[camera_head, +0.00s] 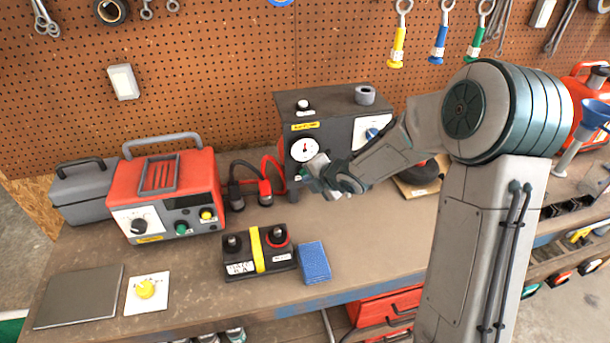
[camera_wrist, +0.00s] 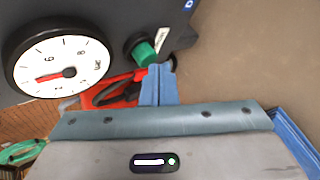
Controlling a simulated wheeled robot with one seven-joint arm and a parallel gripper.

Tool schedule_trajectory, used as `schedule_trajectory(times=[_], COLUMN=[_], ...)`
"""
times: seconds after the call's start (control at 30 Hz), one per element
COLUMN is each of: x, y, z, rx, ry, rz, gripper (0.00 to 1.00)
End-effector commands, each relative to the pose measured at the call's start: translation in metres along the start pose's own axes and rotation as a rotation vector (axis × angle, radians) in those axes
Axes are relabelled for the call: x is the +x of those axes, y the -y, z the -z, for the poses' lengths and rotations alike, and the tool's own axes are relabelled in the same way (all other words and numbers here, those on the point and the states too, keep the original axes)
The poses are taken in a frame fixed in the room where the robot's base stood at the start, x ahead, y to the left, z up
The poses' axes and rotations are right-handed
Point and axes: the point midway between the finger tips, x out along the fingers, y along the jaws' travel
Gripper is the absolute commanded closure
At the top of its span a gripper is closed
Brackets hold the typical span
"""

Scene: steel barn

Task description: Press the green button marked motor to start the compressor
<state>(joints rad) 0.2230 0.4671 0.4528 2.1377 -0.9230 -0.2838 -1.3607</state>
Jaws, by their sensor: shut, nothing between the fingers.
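The compressor (camera_head: 345,104) is a dark box at the back of the bench, with a round gauge (camera_head: 304,149) on its front. The gauge also shows large in the wrist view (camera_wrist: 60,66). A green button (camera_wrist: 145,53) sits on the dark panel to the right of the gauge in the wrist view, by a small white label (camera_wrist: 162,39) that I cannot read. My gripper (camera_wrist: 158,68) is shut and empty, its tips right by the button's lower edge; I cannot tell whether they touch. In the head view my gripper (camera_head: 308,176) is at the compressor's front, below the gauge.
A red charger (camera_head: 175,187) with knobs stands left. A battery (camera_head: 260,252), a blue sponge (camera_head: 314,263), a yellow knob on a white plate (camera_head: 147,289) and a grey flat panel (camera_head: 80,297) lie nearer. Red and black clamps (camera_head: 265,192) stand beside the compressor.

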Motion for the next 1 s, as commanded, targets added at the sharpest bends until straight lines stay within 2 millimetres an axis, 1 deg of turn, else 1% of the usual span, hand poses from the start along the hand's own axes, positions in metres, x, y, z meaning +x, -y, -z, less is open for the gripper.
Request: schedule_trajectory(times=[1.0], x=[0.0060], y=[-0.0046], z=[-0.0045], rx=[-0.001], ry=[0.000], rz=[0.000], gripper=[1.00])
